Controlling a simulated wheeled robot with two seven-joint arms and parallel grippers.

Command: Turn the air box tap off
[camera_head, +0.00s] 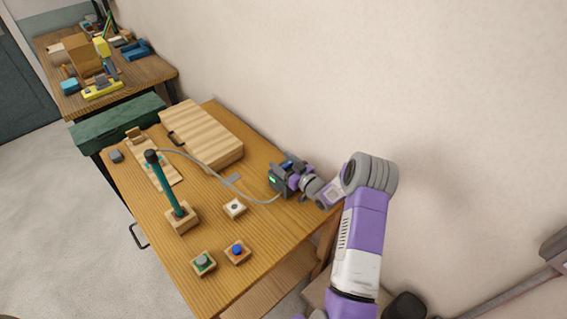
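A small dark box with a green light (275,180), which looks like the air box, stands near the right edge of the wooden table. A pale hose runs from it across the table to the left. My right gripper (294,178) is at the right side of this box, its purple and dark parts overlapping it from this view. Its fingertips and the tap are too small and covered to make out, so I cannot tell whether it is open, shut or touching the tap. My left gripper is not in view.
A ribbed wooden case (202,132) lies at the table's back. A teal rod (168,185) stands upright in a wooden block. A white-topped block (234,208), a green button box (203,263) and a blue button box (237,251) sit nearer. The wall is close behind.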

